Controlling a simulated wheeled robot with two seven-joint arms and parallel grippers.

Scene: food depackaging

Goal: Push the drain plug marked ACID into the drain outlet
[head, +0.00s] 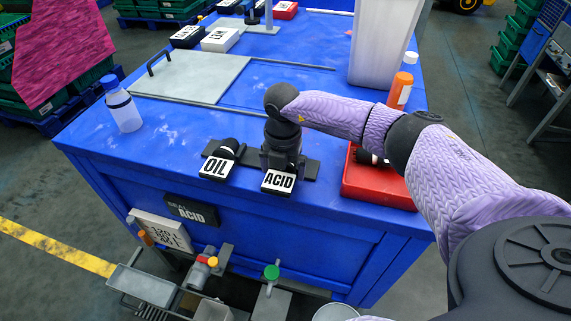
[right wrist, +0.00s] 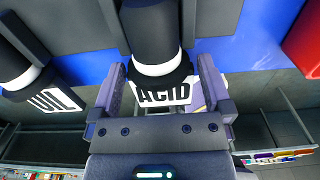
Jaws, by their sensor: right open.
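The black ACID plug has a white collar and a white ACID label (head: 278,181). It stands in a dark holder at the front of the blue bench, mostly hidden by my right gripper (head: 279,160) in the head view. In the right wrist view the ACID plug (right wrist: 152,40) sits between the two open fingers of my right gripper (right wrist: 162,72), and I cannot tell whether they touch it. The OIL plug (head: 229,147) stands just left of it. I cannot make out the drain outlet for certain. My left gripper is out of view.
On the blue bench (head: 90,135) are a clear bottle (head: 122,104), a grey lidded panel (head: 190,76), a red tray (head: 376,190), an orange bottle (head: 399,91) and a tall white bin (head: 383,45). Below its front are a red-and-yellow valve (head: 207,261), a green valve (head: 271,272) and grey trays.

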